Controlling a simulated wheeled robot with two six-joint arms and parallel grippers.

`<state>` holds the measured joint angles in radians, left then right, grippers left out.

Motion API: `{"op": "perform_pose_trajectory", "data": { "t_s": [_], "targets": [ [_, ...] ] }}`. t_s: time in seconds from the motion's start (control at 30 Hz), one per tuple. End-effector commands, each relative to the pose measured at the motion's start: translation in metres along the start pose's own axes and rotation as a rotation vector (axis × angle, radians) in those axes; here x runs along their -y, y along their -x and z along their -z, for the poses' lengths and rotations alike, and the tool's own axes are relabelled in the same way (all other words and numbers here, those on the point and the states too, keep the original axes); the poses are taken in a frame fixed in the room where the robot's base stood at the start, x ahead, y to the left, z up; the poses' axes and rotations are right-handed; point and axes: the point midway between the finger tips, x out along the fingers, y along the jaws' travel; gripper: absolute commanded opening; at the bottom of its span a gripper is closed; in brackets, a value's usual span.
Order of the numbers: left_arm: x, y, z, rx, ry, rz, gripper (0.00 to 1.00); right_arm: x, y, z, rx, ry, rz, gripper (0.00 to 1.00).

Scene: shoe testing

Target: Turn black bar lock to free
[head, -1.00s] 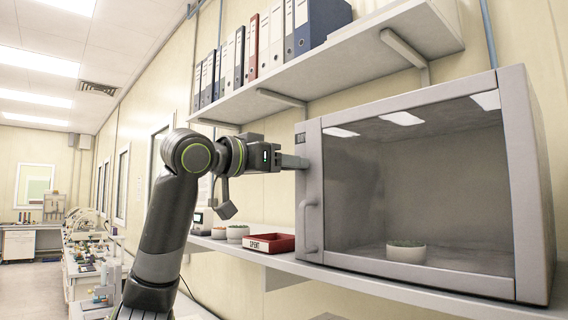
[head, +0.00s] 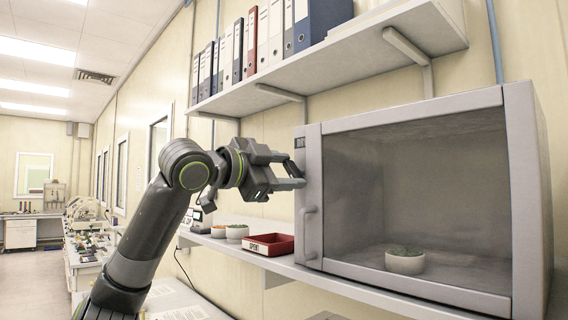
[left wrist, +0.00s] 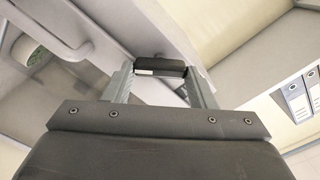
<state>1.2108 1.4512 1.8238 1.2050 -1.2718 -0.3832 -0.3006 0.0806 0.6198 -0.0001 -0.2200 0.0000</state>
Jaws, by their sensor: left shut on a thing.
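The black bar lock (left wrist: 160,70) shows in the left wrist view as a short dark bar with a small pale mark near one end. It lies between the two fingertips of my left gripper (left wrist: 160,78), which is shut on it. In the head view my left gripper (head: 295,171) is at the left edge of the cabinet door (head: 313,195), with one finger above the other. The fingers mostly hide the bar there. I cannot tell whether the lock is free. My right gripper is not in view.
The cabinet's door handle (head: 307,234) is below the gripper. A red tray (head: 270,244) and small pots (head: 237,232) stand left of the cabinet. A shelf of binders (head: 262,98) is above.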

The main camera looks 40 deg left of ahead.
Motion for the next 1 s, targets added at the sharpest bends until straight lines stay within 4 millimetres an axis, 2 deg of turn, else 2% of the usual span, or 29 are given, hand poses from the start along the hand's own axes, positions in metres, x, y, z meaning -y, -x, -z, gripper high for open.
{"op": "perform_pose_trajectory", "data": {
  "t_s": [0.6, 1.0],
  "targets": [
    [-0.001, 0.0, 0.0, 0.003, -0.541, -0.001, 0.28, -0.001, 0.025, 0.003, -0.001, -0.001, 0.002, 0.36],
    [-0.003, 0.0, -0.001, 0.001, -0.71, -0.001, 0.28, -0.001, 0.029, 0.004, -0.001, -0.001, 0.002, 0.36]
  ]
}}
